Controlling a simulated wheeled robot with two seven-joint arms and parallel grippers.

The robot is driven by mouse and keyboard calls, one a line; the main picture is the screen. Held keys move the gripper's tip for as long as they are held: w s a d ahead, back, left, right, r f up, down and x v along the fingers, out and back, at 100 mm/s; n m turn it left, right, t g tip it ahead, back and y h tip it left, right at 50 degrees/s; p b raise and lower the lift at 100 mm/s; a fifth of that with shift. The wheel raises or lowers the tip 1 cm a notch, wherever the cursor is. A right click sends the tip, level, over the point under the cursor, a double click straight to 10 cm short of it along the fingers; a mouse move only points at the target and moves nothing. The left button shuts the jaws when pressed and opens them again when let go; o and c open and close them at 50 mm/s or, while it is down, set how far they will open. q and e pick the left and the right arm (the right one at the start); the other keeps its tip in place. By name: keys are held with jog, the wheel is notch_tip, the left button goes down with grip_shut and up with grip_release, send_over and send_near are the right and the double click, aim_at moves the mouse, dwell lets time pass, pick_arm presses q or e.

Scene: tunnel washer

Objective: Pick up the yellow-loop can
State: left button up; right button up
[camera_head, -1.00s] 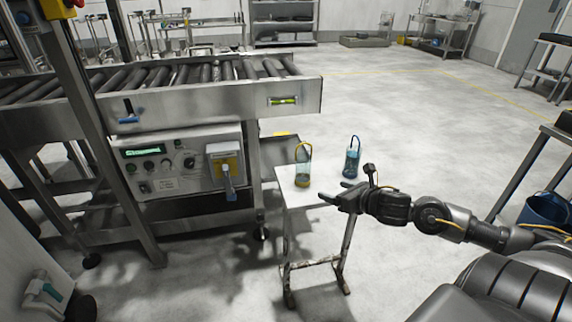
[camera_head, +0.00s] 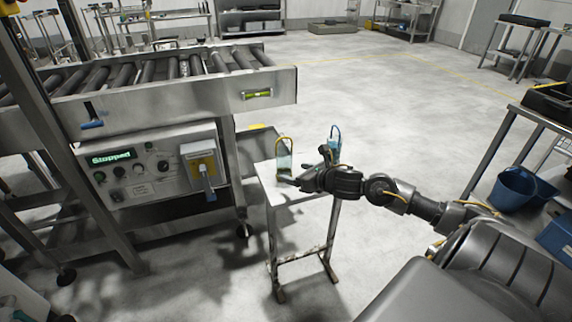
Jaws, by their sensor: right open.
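The yellow-loop can (camera_head: 284,158), a clear bottle-like can with a yellow loop on top, stands upright on the small white stand (camera_head: 266,175). A similar can with a blue loop (camera_head: 335,143) stands to its right, partly hidden by my right gripper. My right gripper (camera_head: 289,179) comes in from the right, low over the stand. It is open, with its fingertips at the lower part of the yellow-loop can and overlapping it in the picture. I cannot tell whether they touch it. My left gripper is out of view.
A roller conveyor (camera_head: 175,108) with a control panel (camera_head: 150,165) reading "Stopped" stands close to the left of the stand. A blue bucket (camera_head: 514,190) is at the right by a metal table. The floor behind the stand is clear.

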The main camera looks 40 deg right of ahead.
aim_at(290, 171)
jog(key=shift+w+f, duration=0.15)
jog(key=shift+w, duration=0.3)
jog(key=x, duration=0.3)
jog(key=shift+w+d+f, duration=0.1)
jog(key=shift+w+f, duration=0.1)
jog(key=shift+w, duration=0.05)
jog(key=shift+w+f, duration=0.2)
jog(key=shift+w, duration=0.2)
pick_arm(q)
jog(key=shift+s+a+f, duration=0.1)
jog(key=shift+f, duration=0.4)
pick_arm(e)
jog(key=shift+c, duration=0.8)
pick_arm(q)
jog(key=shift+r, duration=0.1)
pick_arm(e)
jog(key=c, duration=0.9)
jog(key=shift+r, duration=0.1)
